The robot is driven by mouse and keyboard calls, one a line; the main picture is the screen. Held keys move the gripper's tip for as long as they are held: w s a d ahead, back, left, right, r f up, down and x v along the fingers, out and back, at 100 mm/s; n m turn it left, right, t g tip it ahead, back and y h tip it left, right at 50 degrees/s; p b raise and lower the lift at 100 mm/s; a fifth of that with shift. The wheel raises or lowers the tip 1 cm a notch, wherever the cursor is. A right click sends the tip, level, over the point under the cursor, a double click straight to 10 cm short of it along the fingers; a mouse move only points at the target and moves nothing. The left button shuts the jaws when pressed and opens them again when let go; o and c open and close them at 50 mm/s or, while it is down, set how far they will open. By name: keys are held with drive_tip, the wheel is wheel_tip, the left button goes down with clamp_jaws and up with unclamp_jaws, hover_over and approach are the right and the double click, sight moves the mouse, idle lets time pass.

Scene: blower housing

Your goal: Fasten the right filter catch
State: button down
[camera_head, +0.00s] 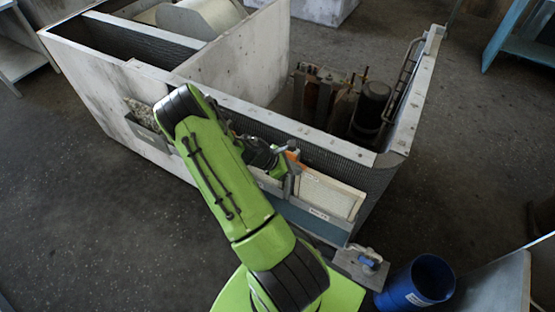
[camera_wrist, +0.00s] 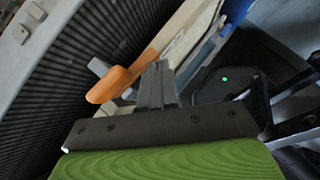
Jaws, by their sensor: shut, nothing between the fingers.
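The catch has an orange handle (camera_head: 292,155) at the upper left corner of the cream filter panel (camera_head: 330,193), on the side of the housing. In the wrist view the orange handle (camera_wrist: 116,84) slants from lower left to upper right beside a grey metal piece. My gripper (camera_wrist: 158,78) is shut and empty, its fingertips just right of the handle; I cannot tell whether they touch it. In the head view my gripper (camera_head: 291,178) is at the filter's left edge, partly hidden by my arm. The catch's hook and keeper are not clearly visible.
The grey housing wall (camera_head: 300,130) with its ribbed inner face runs behind the filter. A grey plate with a blue part (camera_head: 368,262) and a blue bin (camera_head: 418,284) stand at the lower right. Dark machinery (camera_head: 340,100) sits inside. The floor at left is clear.

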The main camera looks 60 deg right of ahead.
drive_tip(key=shift+s+d, duration=0.15)
drive_tip(key=shift+d, duration=0.1)
idle(0.3)
